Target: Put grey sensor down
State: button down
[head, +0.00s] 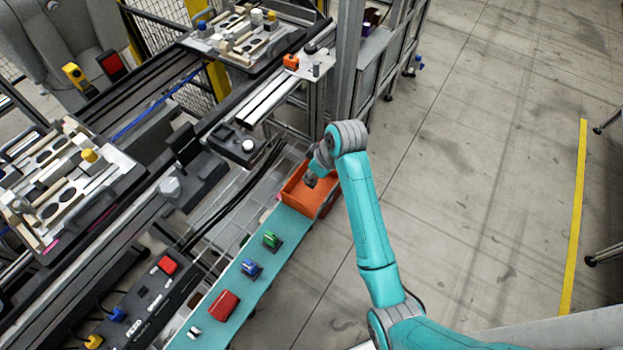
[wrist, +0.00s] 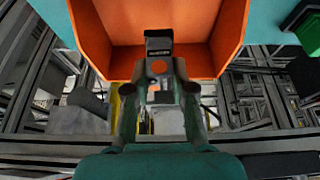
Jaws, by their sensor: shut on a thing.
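My gripper (wrist: 160,92) is shut on a dark grey block with round holes, which looks like the grey sensor (wrist: 159,44). In the wrist view the sensor's far end overlaps the inside of an orange bin (wrist: 92,38); orange shows through one hole. In the head view my gripper (head: 311,180) is at the orange bin (head: 302,210), over its opening. The sensor is hard to make out there. I cannot tell whether it touches the bin's floor.
The bin stands at the far end of a narrow teal shelf (head: 232,278). Along the shelf are a green part (head: 271,239), a blue part (head: 251,268), a red block (head: 223,304) and a small pale part (head: 194,332). A conveyor with pallet fixtures (head: 62,190) runs at left.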

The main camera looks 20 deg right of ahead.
jog(key=shift+f, duration=1.7)
jog(key=c, duration=1)
grip_release()
jog(key=shift+f, duration=0.15)
jog(key=v, duration=1.2)
jog(key=shift+w+r, duration=0.1)
jog(key=shift+r, duration=0.1)
